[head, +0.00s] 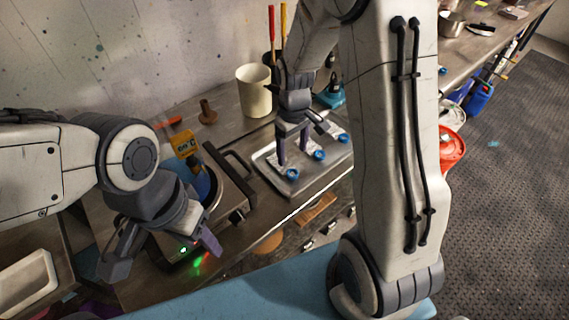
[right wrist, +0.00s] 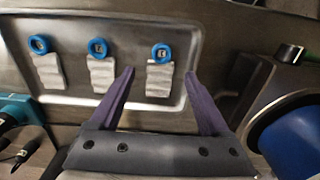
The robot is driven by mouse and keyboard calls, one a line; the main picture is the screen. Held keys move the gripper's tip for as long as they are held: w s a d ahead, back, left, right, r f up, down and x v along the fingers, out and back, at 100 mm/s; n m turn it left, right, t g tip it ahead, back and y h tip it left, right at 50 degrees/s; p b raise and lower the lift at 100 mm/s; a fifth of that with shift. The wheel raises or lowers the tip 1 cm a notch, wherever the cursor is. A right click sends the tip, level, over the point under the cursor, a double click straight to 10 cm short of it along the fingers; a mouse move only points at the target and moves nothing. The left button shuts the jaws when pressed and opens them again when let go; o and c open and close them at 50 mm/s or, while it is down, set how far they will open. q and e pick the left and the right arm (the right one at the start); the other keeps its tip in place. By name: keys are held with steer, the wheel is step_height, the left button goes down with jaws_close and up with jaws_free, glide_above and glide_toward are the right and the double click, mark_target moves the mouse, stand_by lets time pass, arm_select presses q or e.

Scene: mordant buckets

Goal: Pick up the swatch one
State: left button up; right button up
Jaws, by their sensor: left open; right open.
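Three pale cloth swatches with blue ring tags lie in a row on a metal tray (head: 267,170). The tags bear marks too small to read, so I cannot tell which is swatch one. My right gripper (head: 293,155) is open and empty above the tray. In the right wrist view its fingertips (right wrist: 160,73) lie either side of the swatch nearest the pot (right wrist: 159,78), whose blue tag (right wrist: 162,53) is beyond them. The middle swatch (right wrist: 102,76) and far swatch (right wrist: 48,72) are clear of the fingers. My left gripper (head: 160,248) is open and empty in front of the pot.
A pot (head: 212,188) with blue contents sits on a hot plate left of the tray, with a yellow sign (head: 186,145) behind. A cream bucket (head: 254,92) stands behind the tray. A teal device (head: 331,95) is at the back right.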

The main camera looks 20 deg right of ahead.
mark_target(290, 171)
steer(key=shift+f, duration=0.95)
steer(key=shift+w+a+f+p, duration=0.1)
steer(key=shift+f+p, duration=0.25)
steer(key=shift+f, duration=1)
steer(key=shift+a+f+p, duration=0.1)
steer(key=shift+f+p, duration=0.25)
steer(key=shift+f, duration=1)
steer(key=shift+c, duration=0.3)
steer(key=c, duration=1.1)
steer(key=shift+r, duration=0.15)
